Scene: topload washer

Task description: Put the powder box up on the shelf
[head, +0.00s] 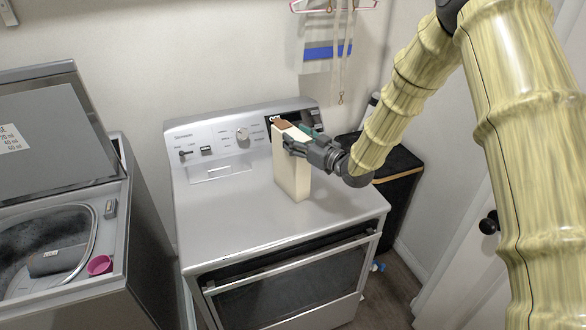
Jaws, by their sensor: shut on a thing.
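The powder box (292,172) is a tall cream box with a brown top, upright over the right part of the white dryer's top (235,215). Its base is at or just above that surface; I cannot tell whether it touches. My gripper (296,138) comes from the right and is shut on the box near its upper end. The finger on the far side is mostly hidden. No shelf is clearly in view; only a small dark fitting (8,12) shows on the wall at the top left.
The dryer's control panel (222,137) rises close behind the box. An open topload washer (50,240) with a pink cup (100,265) stands at left. A pink hanger (335,8) hangs on the back wall. A dark bin (400,180) stands right of the dryer.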

